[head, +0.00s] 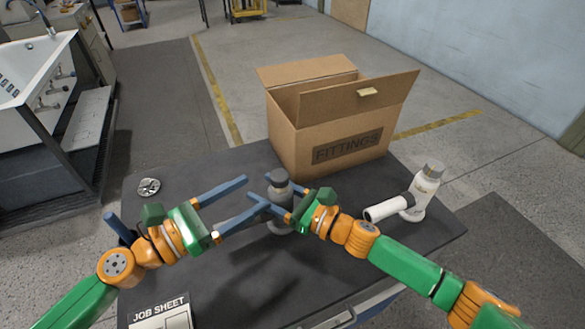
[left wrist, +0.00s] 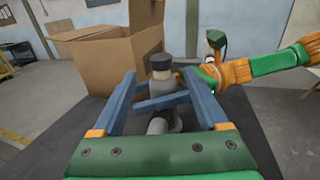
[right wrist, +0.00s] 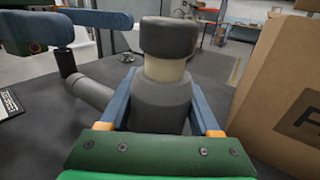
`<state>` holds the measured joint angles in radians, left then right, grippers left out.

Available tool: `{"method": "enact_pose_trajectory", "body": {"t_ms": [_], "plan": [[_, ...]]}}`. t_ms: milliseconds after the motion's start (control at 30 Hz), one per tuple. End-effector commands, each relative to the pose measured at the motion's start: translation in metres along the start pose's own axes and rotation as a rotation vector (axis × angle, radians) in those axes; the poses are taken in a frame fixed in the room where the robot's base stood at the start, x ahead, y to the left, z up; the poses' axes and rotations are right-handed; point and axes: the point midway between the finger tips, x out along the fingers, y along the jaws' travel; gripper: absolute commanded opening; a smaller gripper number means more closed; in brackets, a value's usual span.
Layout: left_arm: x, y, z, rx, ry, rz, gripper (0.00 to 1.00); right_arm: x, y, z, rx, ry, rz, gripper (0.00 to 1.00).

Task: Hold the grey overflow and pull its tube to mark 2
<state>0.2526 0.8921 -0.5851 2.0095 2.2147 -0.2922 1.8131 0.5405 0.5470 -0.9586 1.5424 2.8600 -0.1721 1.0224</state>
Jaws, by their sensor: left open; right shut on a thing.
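The grey overflow (head: 280,193) stands upright on the dark table, with a dark cap and a pale neck. My right gripper (head: 261,188) is shut around its body, which fills the space between the fingers in the right wrist view (right wrist: 160,102). The overflow's grey tube sticks out to the left in the right wrist view (right wrist: 92,93). My left gripper (head: 257,193) is open on the tube's side of the overflow. In the left wrist view the tube's end (left wrist: 157,126) shows between its spread fingers. No mark on the tube is readable.
An open cardboard box (head: 335,131) labelled FITTINGS stands at the back of the table. A white overflow (head: 424,187) with a white tube (head: 383,209) is at the right. A metal disc (head: 149,187) lies at the left, and a job sheet (head: 160,308) at the front.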

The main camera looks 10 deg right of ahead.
Motion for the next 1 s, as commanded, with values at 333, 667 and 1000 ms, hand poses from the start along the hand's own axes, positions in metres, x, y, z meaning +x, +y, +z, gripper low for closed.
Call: {"method": "enact_pose_trajectory", "body": {"t_ms": [333,667,1000], "plan": [[0.080,-0.001,0.002,0.005,-0.003,-0.006,0.77,0.000,0.000,0.000,-0.001,0.000,0.000,0.00],[0.110,-0.002,0.000,0.001,0.001,-0.005,0.77,0.000,0.000,0.000,-0.001,0.000,-0.001,0.00],[0.110,-0.002,0.000,0.000,0.001,-0.005,0.25,0.000,0.000,0.000,0.000,0.000,0.000,0.00]]}}
